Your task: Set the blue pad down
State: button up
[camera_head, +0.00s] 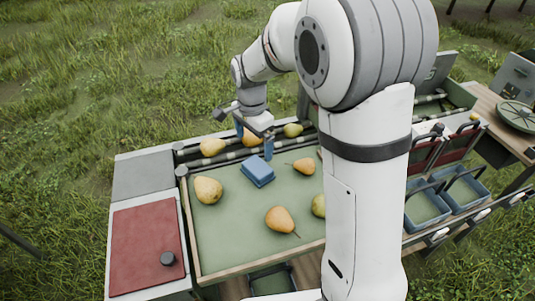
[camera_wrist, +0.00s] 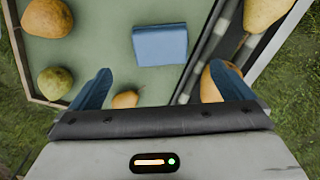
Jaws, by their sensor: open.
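The blue pad (camera_head: 257,171) is a small block lying flat on the green tray surface (camera_head: 225,232), near the tray's back edge. It also shows in the wrist view (camera_wrist: 160,45), beyond my fingertips and apart from them. My gripper (camera_head: 254,138) is open, with blue fingers, above the tray's back edge and the roller strip. In the wrist view my gripper's two fingers (camera_wrist: 158,88) are spread wide with nothing held between them. A pear lies below and between the fingers in that view, and another is partly hidden by the right finger.
Several pears lie on the tray, including a large one (camera_head: 208,190) at left and one (camera_head: 281,220) in front. More pears sit on the roller strip (camera_head: 228,157) behind. A red panel (camera_head: 146,245) with a black knob is at left. Blue crates (camera_head: 428,207) stand at right.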

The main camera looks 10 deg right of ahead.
jog(key=s+d+r+n+t, duration=0.1)
jog(key=s+d+r+n, duration=0.1)
jog(key=s, duration=0.5)
jog(key=s+d+r+n+t, duration=0.1)
jog(key=s+d+r+n, duration=0.2)
jog(key=s+d+n, duration=0.2)
jog(key=s+d+r+n+t, duration=0.1)
jog(key=s+d+n, duration=0.3)
jog(key=s, duration=0.6)
jog(key=shift+d+r, duration=0.4)
jog(key=shift+r, duration=0.35)
